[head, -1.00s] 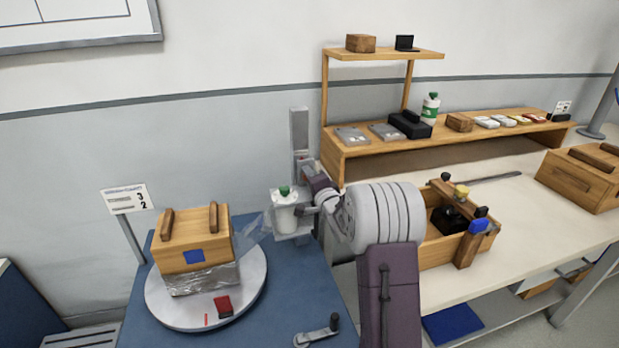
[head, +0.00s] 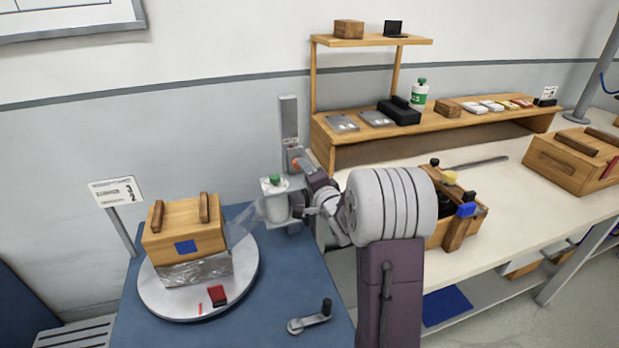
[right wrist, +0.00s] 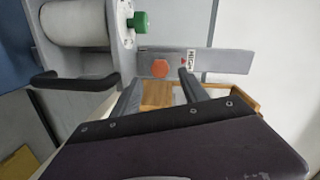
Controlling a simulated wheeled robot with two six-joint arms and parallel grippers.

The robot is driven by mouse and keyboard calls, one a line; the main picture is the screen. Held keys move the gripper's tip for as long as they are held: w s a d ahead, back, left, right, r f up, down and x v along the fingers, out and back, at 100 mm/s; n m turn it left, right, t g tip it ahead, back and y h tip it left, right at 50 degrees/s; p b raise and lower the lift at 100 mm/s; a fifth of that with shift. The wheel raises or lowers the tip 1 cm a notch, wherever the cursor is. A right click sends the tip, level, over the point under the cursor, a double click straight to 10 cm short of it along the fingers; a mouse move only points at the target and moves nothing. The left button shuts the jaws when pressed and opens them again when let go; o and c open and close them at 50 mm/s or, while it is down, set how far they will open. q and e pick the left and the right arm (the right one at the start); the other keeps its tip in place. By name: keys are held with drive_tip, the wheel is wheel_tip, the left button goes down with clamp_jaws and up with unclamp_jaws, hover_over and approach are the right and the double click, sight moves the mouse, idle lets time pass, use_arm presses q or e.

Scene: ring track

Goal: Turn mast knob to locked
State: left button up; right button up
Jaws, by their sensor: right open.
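The mast (head: 289,118) is a grey upright post behind the blue turntable bench. Its orange-red knob (head: 295,164) is low on the post, partly hidden by my right gripper (head: 312,178). In the right wrist view the knob (right wrist: 160,68) is a round orange-red disc on the grey mast (right wrist: 215,60). A label with a red triangle, which seems to read HIGH, is beside it. My right gripper (right wrist: 160,82) is open, and the knob shows between its fingertips. I cannot tell whether the fingers touch it. My left gripper is out of view.
A white film roll with a green knob (head: 274,181) is on the mast's carriage, close to my gripper. A crank (head: 311,320) is at the bench front. A tool crate (head: 440,235) is right of my arm.

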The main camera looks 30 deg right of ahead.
drive_tip(key=b+v, duration=0.1)
drive_tip(key=v, duration=0.2)
drive_tip(key=shift+s, duration=0.3)
